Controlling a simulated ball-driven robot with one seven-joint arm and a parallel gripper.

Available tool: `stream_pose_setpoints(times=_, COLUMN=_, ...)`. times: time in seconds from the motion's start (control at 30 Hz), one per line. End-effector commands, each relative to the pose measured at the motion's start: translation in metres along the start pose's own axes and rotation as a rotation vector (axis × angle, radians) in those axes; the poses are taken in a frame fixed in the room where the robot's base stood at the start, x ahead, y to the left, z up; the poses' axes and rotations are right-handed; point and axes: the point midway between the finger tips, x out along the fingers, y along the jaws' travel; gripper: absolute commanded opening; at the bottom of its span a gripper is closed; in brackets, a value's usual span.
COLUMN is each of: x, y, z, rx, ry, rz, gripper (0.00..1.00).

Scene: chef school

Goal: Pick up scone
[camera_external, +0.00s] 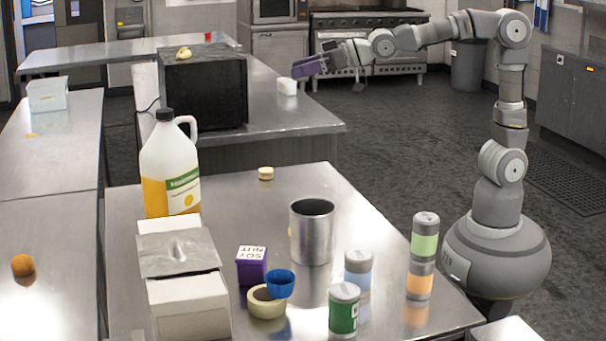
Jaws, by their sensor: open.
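A small pale yellow lump (183,53), which looks like the scone, lies on top of the black box-shaped oven (205,88) on the back counter. A small round cream-coloured piece (266,173) lies on the near steel table; I cannot tell for certain which of the two is the scone. My gripper (300,68) is open, at the end of my arm stretched left over the right edge of the back counter. It is well to the right of the oven and apart from both pieces. Its fingers are small here, and I see nothing held in them.
A white cup-like item (287,86) stands on the back counter just below my gripper. The near table (225,195) holds a big jug (170,165), a metal canister (312,232), a white box (185,300) and several cans. An orange ball (22,264) lies on the left counter.

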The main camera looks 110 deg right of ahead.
Motion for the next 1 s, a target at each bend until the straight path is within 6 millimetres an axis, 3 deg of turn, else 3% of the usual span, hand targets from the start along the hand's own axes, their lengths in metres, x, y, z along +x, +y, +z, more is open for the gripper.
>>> stream_pose_setpoints(times=0.03, x=-0.023, y=-0.026, z=-0.035, rx=-0.012, ry=0.023, rz=-0.047, gripper=1.00)
stream_pose_setpoints(times=0.1, x=-0.060, y=-0.059, z=-0.073, rx=-0.036, ry=0.034, rz=-0.110, gripper=1.00)
stream_pose_setpoints(times=0.2, x=-0.115, y=-0.097, z=-0.114, rx=-0.071, ry=0.049, rz=-0.191, gripper=1.00)
stream_pose_setpoints(times=0.3, x=-0.162, y=-0.123, z=-0.139, rx=-0.103, ry=0.059, rz=-0.252, gripper=1.00)
stream_pose_setpoints(times=0.4, x=-0.194, y=-0.137, z=-0.152, rx=-0.126, ry=0.064, rz=-0.289, gripper=1.00)
stream_pose_setpoints(times=0.47, x=-0.204, y=-0.142, z=-0.155, rx=-0.135, ry=0.064, rz=-0.302, gripper=0.87)
stream_pose_setpoints(times=0.9, x=-0.210, y=-0.144, z=-0.156, rx=-0.140, ry=0.063, rz=-0.309, gripper=0.87)
stream_pose_setpoints(times=1.0, x=-0.195, y=-0.141, z=-0.155, rx=-0.135, ry=0.041, rz=-0.291, gripper=0.87)
